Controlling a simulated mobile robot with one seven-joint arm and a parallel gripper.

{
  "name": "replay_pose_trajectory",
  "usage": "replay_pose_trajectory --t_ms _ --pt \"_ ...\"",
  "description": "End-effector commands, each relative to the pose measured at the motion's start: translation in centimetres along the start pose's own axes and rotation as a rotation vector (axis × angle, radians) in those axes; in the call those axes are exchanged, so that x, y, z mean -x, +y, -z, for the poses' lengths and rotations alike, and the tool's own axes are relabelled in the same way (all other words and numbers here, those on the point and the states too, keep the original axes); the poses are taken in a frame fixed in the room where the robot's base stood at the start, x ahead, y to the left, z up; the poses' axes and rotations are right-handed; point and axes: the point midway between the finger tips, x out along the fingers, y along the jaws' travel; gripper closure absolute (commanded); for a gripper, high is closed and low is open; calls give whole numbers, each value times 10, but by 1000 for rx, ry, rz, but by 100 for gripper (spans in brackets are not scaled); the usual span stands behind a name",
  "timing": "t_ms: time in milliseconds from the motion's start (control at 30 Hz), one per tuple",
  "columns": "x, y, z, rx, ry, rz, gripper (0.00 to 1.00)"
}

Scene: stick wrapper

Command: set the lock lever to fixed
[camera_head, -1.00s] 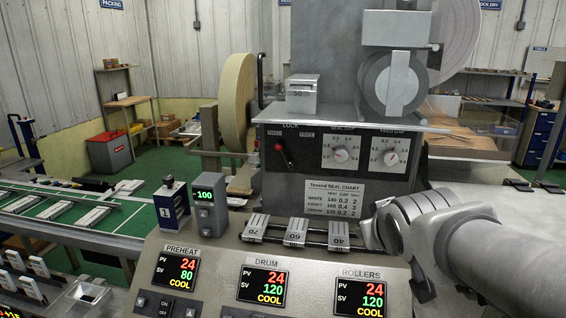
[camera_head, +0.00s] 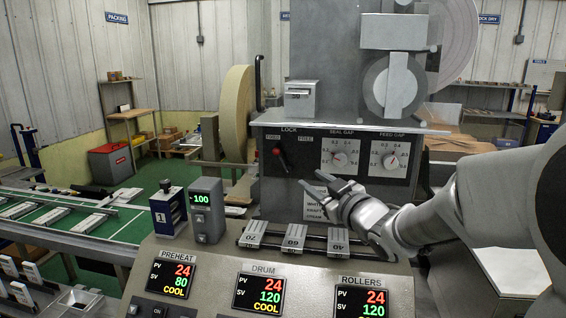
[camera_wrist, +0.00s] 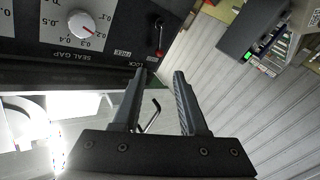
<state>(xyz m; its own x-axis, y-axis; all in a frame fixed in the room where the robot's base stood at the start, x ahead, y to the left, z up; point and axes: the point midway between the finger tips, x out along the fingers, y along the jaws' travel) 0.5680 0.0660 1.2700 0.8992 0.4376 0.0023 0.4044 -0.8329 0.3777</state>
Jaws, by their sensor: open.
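The lock lever (camera_head: 281,159) is on the dark front panel of the machine, under the word LOCK. Its red knob is at the upper left end, just under the left label, which reads FIXED in the wrist view; FREE is to the right. The lever also shows in the wrist view (camera_wrist: 159,38), where the panel appears turned over and the knob is near FIXED. My gripper (camera_head: 310,179) is open and empty, below and right of the lever, apart from it. In the wrist view the fingertips (camera_wrist: 161,74) point toward the knob with a gap between.
The seal gap dial (camera_head: 340,158) and feed gap dial (camera_head: 391,160) are right of the lever. My gripper partly covers the seal chart (camera_head: 313,207). Below are sliding weights (camera_head: 294,237) on rails and the sloped console with displays (camera_head: 261,290). A paper roll (camera_head: 236,113) stands left.

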Motion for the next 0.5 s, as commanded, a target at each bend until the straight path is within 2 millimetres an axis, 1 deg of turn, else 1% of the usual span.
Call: replay_pose_trajectory --t_ms 100,500 --pt "-23 -1 0 -3 0 2 58" --pt "-100 -1 0 -2 -2 2 58"
